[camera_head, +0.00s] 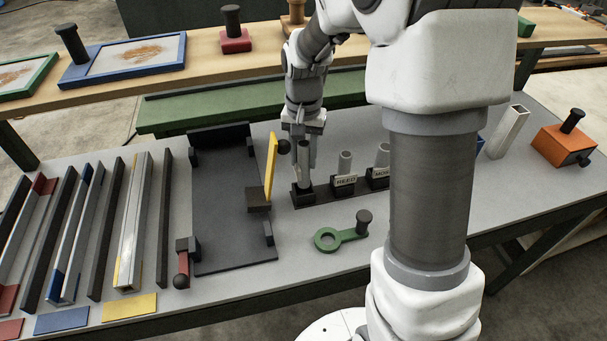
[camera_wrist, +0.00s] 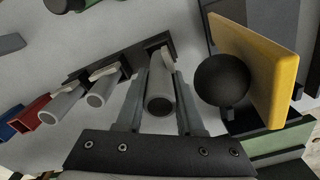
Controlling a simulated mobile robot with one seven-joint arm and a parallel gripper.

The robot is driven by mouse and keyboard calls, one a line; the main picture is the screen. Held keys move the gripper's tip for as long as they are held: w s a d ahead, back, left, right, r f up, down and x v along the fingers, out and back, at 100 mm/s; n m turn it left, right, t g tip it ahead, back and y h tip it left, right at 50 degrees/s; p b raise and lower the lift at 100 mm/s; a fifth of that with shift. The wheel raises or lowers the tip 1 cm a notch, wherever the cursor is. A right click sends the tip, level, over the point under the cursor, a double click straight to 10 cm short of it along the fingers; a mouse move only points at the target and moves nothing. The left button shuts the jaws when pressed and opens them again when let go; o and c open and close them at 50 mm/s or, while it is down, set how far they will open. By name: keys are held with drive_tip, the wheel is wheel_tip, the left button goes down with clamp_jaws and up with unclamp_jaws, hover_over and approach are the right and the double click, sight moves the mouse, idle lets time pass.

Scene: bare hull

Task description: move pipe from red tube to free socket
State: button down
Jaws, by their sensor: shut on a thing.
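My gripper (camera_head: 304,164) is shut on a grey round pipe (camera_head: 304,152), held upright between its fingers. In the wrist view the gripper (camera_wrist: 161,82) has a finger on each side of the pipe (camera_wrist: 160,92). The pipe's lower end is at the leftmost black socket (camera_head: 303,194) of the rack; I cannot tell how deep it sits. Two other grey pipes stand in the sockets to the right, a labelled one (camera_head: 345,162) and one beside it (camera_head: 382,155). The red square tube (camera_wrist: 31,111) shows beyond them in the wrist view; my arm hides it in the head view.
A yellow plate (camera_head: 270,167) with a black knob (camera_head: 283,146) stands close beside my gripper. A dark fixture plate (camera_head: 228,215) lies to the left. A green ring-ended handle (camera_head: 341,236) lies in front. A grey square tube (camera_head: 507,132) and orange block (camera_head: 562,145) stand right.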

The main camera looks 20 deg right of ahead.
sight(304, 173)
drive_tip(key=shift+f, duration=2.6)
drive_tip(key=shift+b, duration=0.3)
drive_tip(key=shift+f, duration=0.2)
drive_tip(key=c, duration=0.5)
unclamp_jaws()
drive_tip(key=shift+r, duration=0.15)
wheel_tip(304, 173, up, 12)
drive_tip(key=shift+r+p, duration=0.1)
drive_tip(key=shift+p, duration=0.7)
drive_tip(key=shift+s, duration=0.1)
